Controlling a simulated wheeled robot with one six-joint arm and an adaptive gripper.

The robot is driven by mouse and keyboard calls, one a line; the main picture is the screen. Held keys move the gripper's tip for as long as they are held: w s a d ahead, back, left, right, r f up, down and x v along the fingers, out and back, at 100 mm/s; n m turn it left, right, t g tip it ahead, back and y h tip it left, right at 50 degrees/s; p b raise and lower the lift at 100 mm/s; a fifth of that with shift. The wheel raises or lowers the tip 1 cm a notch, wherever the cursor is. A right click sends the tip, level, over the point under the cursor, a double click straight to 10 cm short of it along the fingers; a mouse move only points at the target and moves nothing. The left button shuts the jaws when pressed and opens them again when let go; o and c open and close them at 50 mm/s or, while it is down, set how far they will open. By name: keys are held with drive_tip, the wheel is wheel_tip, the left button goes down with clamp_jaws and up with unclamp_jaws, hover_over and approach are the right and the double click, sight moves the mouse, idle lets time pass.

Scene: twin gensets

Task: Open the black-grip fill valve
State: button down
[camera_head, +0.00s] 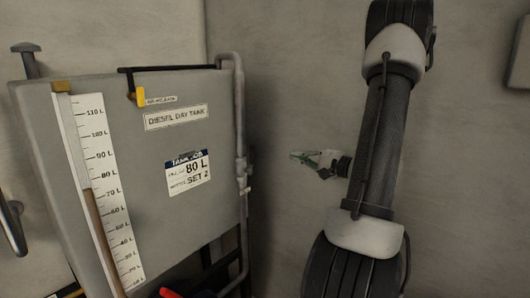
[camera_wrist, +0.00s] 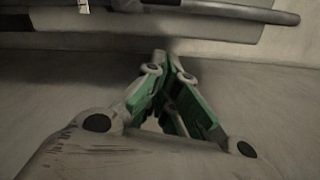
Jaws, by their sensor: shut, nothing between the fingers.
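My gripper (camera_head: 296,155) is shut and empty, pointing left, to the right of the diesel day tank (camera_head: 215,125) with a gap between them. In the wrist view its green-sided fingers (camera_wrist: 165,60) meet at their tips. A grey standpipe (camera_head: 240,120) with small fittings (camera_head: 243,180) runs down the tank's right side, to the left of my fingertips. I cannot make out a black grip on it for certain. A yellow grip (camera_head: 139,97) hangs at the tank's upper front. A red grip (camera_head: 169,293) is cut off at the bottom edge.
A dark handle-like part (camera_head: 12,228) shows at the far left. Grey pipe-like bars (camera_wrist: 200,15) cross the top of the wrist view. The wall behind my gripper is bare.

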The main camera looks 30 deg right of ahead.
sight(251, 160)
drive_tip(key=w+a+n, duration=0.2)
drive_tip(key=w+a, duration=0.6)
drive_tip(key=shift+w+n, duration=0.3)
idle(0.4)
drive_tip(key=shift+s+a+r, duration=0.1)
drive_tip(key=shift+s+a, duration=0.05)
drive_tip(key=shift+a, duration=0.35)
